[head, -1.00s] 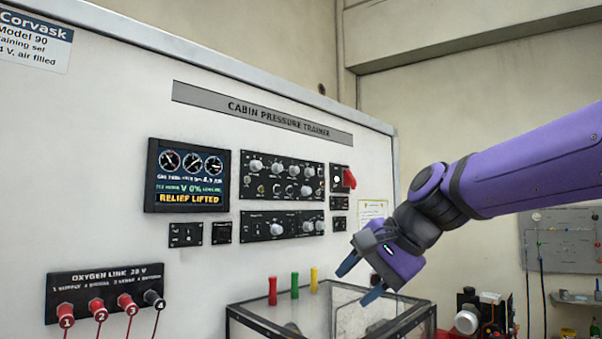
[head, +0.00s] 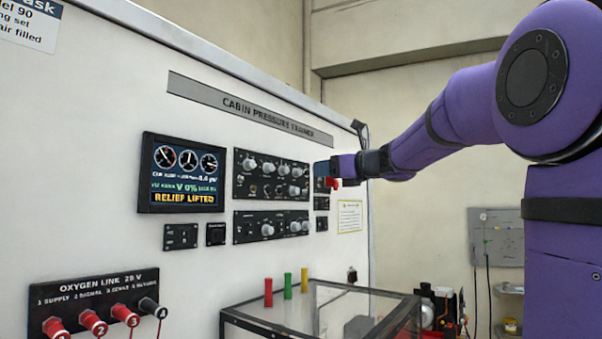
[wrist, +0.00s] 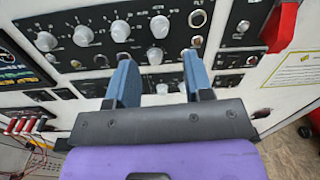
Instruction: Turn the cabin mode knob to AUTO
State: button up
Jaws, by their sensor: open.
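The upper knob panel (head: 240,185) is black with several pale round knobs; it also shows in the wrist view (wrist: 100,48). The lower panel (head: 250,217) holds more pale knobs. The labels are too small for me to tell which knob is the cabin mode knob. My gripper (head: 321,168) is at the right end of the upper panel in the head view. In the wrist view my gripper (wrist: 156,62) is open, its two blue fingers pointing at the panel. A pale knob (wrist: 155,56) appears between the fingers; I cannot tell whether they touch it.
A red guarded switch (head: 333,183) is right of the upper panel, close to my gripper. The display (head: 183,174) reads RELIEF LIFTED. Below stand a clear case (head: 300,312) and red, green and yellow posts (head: 288,285). Oxygen link plugs (head: 95,318) are at lower left.

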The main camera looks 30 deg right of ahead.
aim_at(300, 172)
jog(key=x, duration=0.7)
jog(key=shift+w+a, duration=0.1)
jog(key=shift+w, duration=0.25)
grip_shut()
